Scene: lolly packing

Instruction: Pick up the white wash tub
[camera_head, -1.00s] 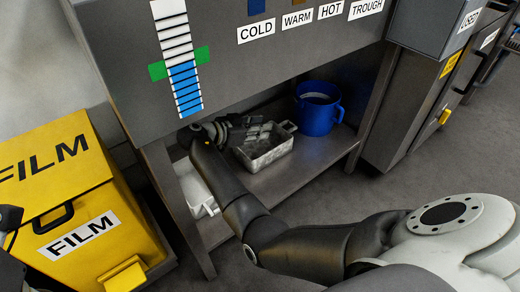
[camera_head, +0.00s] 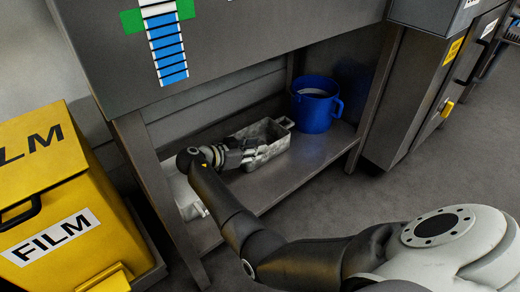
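The white wash tub (camera_head: 187,199) stands at the left end of the low shelf, partly hidden behind my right arm and the shelf's front leg. My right gripper (camera_head: 247,151) reaches in under the trough, to the right of the white tub. Its dark fingers are at the near left end of a grey metal tub (camera_head: 270,150). They overlap that tub in the picture, and I cannot tell whether they touch it or how far they are open. My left gripper does not show.
A blue bucket (camera_head: 313,109) stands right of the grey tub on the shelf (camera_head: 290,180). The trough's front panel (camera_head: 240,50) hangs above. Legs frame the shelf. A yellow film bin (camera_head: 100,215) stands at left. Grey floor lies open at the right.

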